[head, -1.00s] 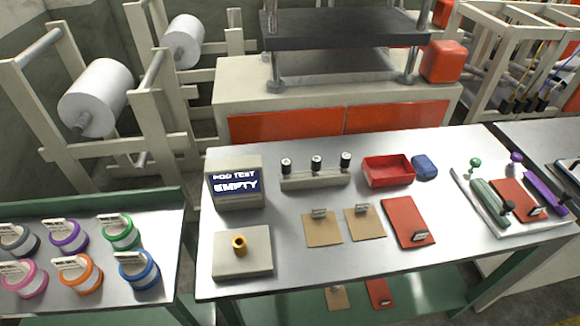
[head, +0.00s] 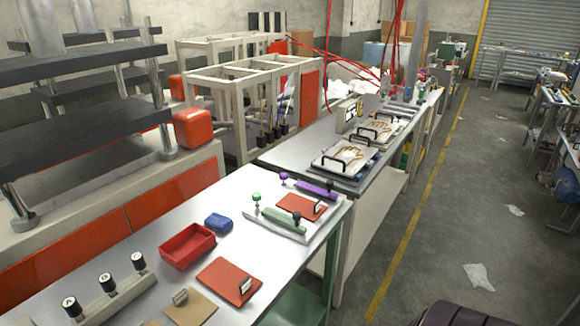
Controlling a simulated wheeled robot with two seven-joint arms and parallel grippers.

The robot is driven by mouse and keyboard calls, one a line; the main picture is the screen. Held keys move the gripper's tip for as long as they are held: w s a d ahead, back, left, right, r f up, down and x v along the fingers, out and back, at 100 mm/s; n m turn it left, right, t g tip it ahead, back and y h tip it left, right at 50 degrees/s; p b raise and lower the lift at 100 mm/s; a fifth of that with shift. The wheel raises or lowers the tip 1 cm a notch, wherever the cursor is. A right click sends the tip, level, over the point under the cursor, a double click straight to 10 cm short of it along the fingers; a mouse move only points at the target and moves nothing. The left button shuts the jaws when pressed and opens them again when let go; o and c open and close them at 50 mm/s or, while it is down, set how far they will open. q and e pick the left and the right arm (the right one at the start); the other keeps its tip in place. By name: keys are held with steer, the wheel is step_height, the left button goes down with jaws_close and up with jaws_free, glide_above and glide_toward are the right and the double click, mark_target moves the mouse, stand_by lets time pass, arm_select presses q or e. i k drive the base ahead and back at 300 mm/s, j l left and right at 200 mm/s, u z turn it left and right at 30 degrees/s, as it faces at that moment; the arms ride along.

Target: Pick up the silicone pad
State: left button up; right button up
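A flat red-orange pad (head: 229,281) with a small upright tag lies on the metal table (head: 150,262) near its front edge. A second red-orange pad (head: 300,206) with a tag lies on a pale tray at the table's far right end, between a green-handled tool (head: 283,219) and a purple-handled tool (head: 315,189). I cannot read the tags, so I cannot tell which one is the silicone pad. A brown pad (head: 192,308) is partly cut off at the bottom edge. Neither gripper is in view.
A red open box (head: 187,246) and a blue block (head: 219,222) sit behind the nearer red-orange pad. Black-topped knobs (head: 107,284) stand at left. A second table (head: 283,157) with glove plates adjoins beyond. The floor (head: 420,245) at right is mostly clear.

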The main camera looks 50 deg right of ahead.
mark_target(311, 210)
steer(key=z, duration=1.6)
